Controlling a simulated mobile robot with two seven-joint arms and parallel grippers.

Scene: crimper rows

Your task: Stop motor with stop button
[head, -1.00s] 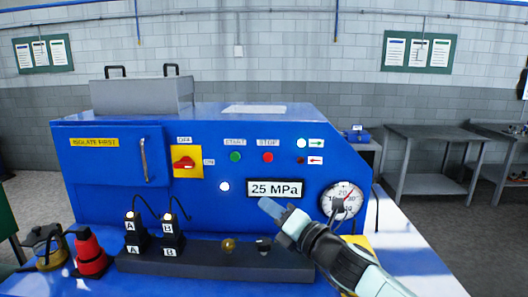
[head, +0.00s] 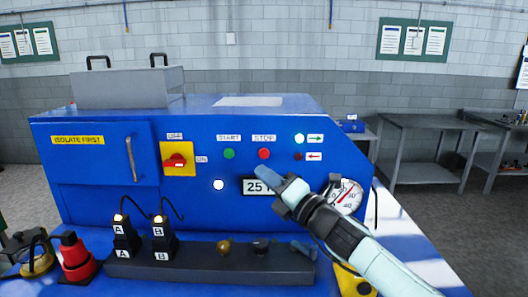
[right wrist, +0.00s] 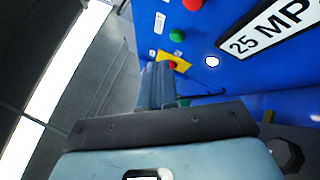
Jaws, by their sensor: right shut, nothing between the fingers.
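The red stop button (head: 264,154) sits on the blue machine's front panel under a STOP label, right of the green start button (head: 229,154). In the right wrist view the red button (right wrist: 193,4) is at the top edge, with the green one (right wrist: 177,35) below it. My right gripper (head: 262,173) is shut and empty. In the head view its tips appear just below the stop button and overlap the pressure display (head: 250,187); I cannot tell whether they touch the panel. My left gripper is not in view.
A red rotary switch (head: 178,161) on a yellow plate is left of the buttons. A round gauge (head: 345,195) is partly behind my right arm. Plugs A (head: 125,238) and B (head: 162,238) stand on a dark block (head: 210,262). A red lamp-like piece (head: 75,255) stands at left.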

